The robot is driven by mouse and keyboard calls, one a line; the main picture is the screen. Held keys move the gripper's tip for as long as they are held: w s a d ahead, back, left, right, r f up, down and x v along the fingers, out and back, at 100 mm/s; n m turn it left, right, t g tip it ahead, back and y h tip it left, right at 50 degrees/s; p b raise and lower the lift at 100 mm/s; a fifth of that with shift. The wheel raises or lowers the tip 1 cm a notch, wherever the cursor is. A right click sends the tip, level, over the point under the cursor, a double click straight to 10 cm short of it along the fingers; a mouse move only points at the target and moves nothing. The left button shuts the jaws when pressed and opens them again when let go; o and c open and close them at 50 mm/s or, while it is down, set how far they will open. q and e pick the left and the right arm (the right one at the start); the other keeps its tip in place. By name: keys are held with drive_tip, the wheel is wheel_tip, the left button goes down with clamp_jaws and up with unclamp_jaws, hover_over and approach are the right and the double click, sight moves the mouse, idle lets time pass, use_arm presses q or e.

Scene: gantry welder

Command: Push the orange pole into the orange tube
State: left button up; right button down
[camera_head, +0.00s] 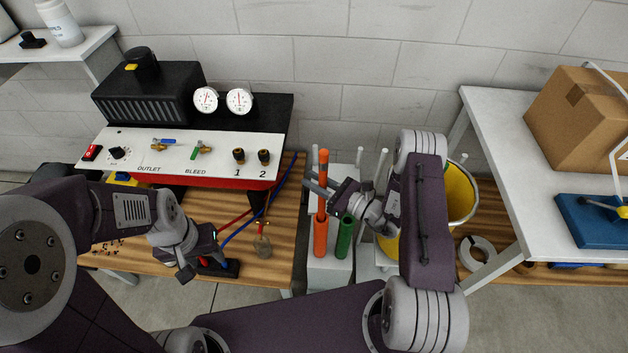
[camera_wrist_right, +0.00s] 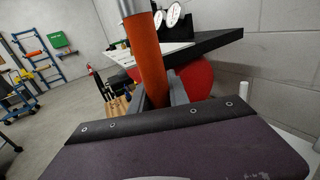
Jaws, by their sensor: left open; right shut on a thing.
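The orange pole (camera_head: 323,165) stands upright above the orange tube (camera_head: 320,240), in line with it. In the right wrist view the orange pole (camera_wrist_right: 148,62) stands between the fingers, with a grey metal section at the picture's top. My left gripper (camera_head: 202,258) is open and empty, low over the wooden bench, well left of the tube.
A green tube (camera_head: 344,238) stands close right of the orange tube. A yellow bucket (camera_head: 458,192) is behind my right arm. The gauge panel (camera_head: 180,155) is at left, with red and blue hoses. A white table (camera_head: 510,150) with a cardboard box (camera_head: 575,120) is at right.

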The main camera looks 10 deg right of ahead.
drive_tip(key=shift+f+b, duration=5.85)
drive_tip(key=shift+f, duration=1.3)
drive_tip(key=shift+s+f, duration=0.1)
drive_tip(key=shift+f, duration=0.05)
